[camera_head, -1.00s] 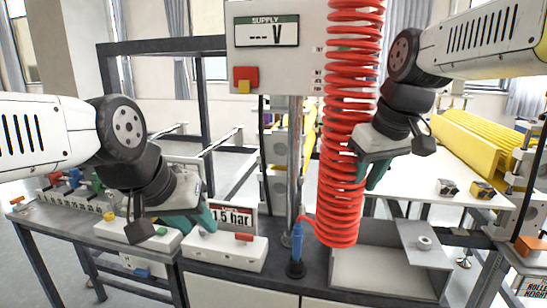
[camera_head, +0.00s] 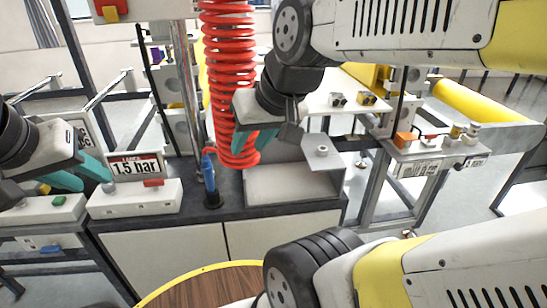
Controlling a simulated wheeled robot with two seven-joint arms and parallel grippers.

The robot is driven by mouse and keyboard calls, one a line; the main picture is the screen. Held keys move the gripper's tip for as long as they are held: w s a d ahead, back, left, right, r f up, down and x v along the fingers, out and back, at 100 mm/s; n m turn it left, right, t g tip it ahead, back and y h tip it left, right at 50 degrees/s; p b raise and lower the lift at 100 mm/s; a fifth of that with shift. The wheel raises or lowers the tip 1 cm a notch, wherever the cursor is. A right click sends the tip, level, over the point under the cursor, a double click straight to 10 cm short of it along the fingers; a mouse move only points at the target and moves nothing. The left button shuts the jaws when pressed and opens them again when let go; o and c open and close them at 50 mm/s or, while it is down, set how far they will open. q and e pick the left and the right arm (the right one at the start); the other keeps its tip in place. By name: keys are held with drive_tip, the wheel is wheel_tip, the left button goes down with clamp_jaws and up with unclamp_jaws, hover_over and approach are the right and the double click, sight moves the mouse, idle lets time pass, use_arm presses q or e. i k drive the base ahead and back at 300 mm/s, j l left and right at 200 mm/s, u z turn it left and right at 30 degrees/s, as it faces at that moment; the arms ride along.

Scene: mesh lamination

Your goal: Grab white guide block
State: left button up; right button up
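No thing in view can be named for certain as the white guide block. Small pale blocks (camera_head: 428,146) sit on the machine end at the right, with an orange block (camera_head: 404,140) beside them. My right gripper (camera_head: 256,142) has teal fingers that look parted, with nothing seen between them; it hangs in front of the red coiled hose (camera_head: 228,62), left of those blocks. My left gripper (camera_head: 90,180) is at the left edge, teal fingers apart and empty, beside the white control box (camera_head: 135,199) with the 1.5 bar display (camera_head: 133,167).
A grey open box (camera_head: 290,185) stands on the dark bench top (camera_head: 250,217). A blue nozzle (camera_head: 209,175) stands upright beside it. A yellow roller (camera_head: 475,103) is at the right. A yellow-rimmed wooden round (camera_head: 195,287) is below.

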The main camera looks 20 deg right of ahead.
sight(336, 99)
drive_tip(key=z, duration=1.35)
